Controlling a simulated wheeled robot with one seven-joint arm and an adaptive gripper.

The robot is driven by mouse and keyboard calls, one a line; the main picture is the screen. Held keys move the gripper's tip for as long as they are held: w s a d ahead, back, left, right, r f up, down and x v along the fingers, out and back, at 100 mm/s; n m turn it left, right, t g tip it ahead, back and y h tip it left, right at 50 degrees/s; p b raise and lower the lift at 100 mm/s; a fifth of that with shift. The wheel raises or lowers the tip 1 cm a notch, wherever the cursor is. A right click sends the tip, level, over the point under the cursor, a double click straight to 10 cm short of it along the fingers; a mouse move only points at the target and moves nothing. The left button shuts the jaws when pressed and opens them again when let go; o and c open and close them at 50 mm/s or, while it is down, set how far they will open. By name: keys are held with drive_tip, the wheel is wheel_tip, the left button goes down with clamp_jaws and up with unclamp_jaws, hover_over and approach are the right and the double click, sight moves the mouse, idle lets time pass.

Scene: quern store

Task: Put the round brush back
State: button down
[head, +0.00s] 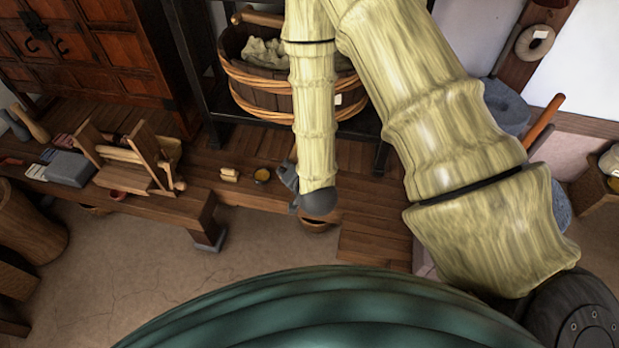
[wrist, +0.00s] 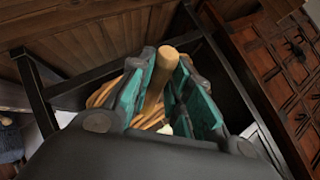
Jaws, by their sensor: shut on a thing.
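In the wrist view my gripper (wrist: 163,85) has its teal-padded fingers on both sides of a plain, light wooden cylinder with a rounded end (wrist: 164,66). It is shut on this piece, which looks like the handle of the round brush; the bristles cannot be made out. In the head view my gripper (head: 290,178) shows only as a dark part beside my pale arm link, above the plank platform. No other round brush can be made out for sure.
A hooped wooden tub (head: 263,95) with pale lumps stands on a black rack behind my arm. A red-brown cabinet (head: 95,50) stands at the back left.

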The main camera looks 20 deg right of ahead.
drive_tip(key=w+a+f+n+g+y+b, duration=0.1)
drive_tip(key=w+f+n+g+b, duration=0.2)
drive_tip(key=f+b, duration=0.45)
drive_tip(key=w+f+n+g+b, duration=0.15)
drive_tip(key=w+f+b, duration=0.35)
drive_tip(key=f, duration=0.6)
drive_tip(key=shift+w+d+f+n+g+h+b, duration=0.35)
drive_tip(key=shift+w+d+f+n+b, duration=0.6)
drive_tip(key=shift+f+b, duration=1.55)
drive_tip(key=shift+w+d+f+n+g+h+b, duration=0.2)
drive_tip(key=shift+w+d+f+n+g+b, duration=0.65)
drive_tip(key=shift+f+b, duration=1.7)
drive_tip(key=shift+w+d+f+n+g+h+b, duration=0.1)
drive_tip(key=shift+w+d+f+n+h+b, duration=0.3)
drive_tip(key=shift+w+d+f+b, duration=1.5)
drive_tip(key=shift+s+a+f+b, duration=0.2)
drive_tip(key=shift+f+b, duration=0.3)
drive_tip(key=shift+f, duration=0.15)
drive_tip(key=shift+s+a+f+b, duration=0.2)
drive_tip(key=shift+f+b, duration=0.25)
drive_tip(key=shift+f, duration=0.2)
drive_tip(key=shift+s+a+f+b, duration=0.2)
drive_tip(key=shift+f+b, duration=0.3)
drive_tip(key=shift+f, duration=0.15)
drive_tip(key=c, duration=1.3)
unclamp_jaws()
drive_tip(key=shift+o, duration=0.2)
drive_tip(key=v, duration=1.2)
